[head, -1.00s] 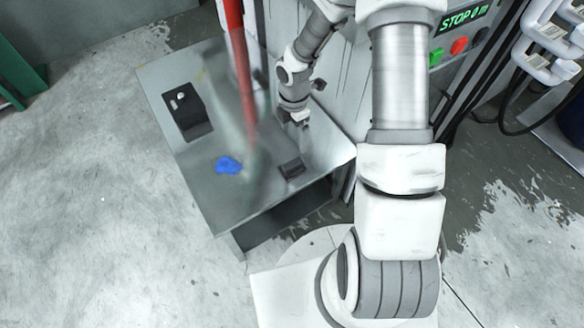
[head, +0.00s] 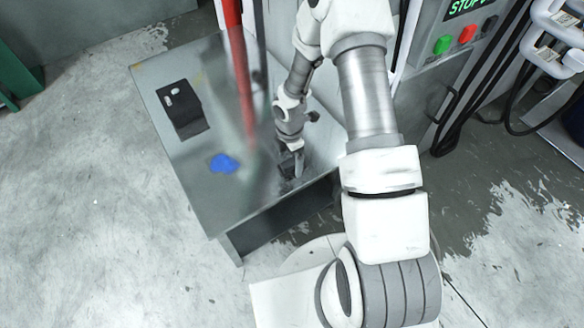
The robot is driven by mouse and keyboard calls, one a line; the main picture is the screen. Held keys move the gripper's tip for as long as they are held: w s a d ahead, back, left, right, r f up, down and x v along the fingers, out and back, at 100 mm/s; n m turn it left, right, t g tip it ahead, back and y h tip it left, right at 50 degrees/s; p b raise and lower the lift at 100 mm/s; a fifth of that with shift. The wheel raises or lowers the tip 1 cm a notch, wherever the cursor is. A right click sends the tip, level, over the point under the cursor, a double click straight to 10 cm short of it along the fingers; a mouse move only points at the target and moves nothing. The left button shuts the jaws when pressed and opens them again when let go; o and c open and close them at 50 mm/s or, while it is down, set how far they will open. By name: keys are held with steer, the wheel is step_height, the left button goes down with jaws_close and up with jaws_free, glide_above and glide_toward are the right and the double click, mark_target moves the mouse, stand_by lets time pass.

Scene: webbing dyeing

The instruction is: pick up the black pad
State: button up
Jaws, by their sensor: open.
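The black pad (head: 286,170) is a small dark block lying on the grey metal table (head: 205,205), near its right side. My gripper (head: 291,164) is open and down at the pad, reaching in from above. Its fingers overlap the pad in the head view and hide much of it. I cannot tell whether the fingers touch the pad or stand on both sides of it.
A blue crumpled piece (head: 224,164) lies left of the pad. A flat black plate (head: 188,118) with light marks lies farther left. A control panel (head: 465,40) stands at upper right.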

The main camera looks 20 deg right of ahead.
mark_target(290, 162)
steer(key=shift+f, duration=0.95)
steer(key=shift+r, duration=0.1)
steer(key=c, duration=1.3)
step_height(290, 162, up, 10)
steer(key=p, duration=0.4)
steer(key=shift+c, duration=0.2)
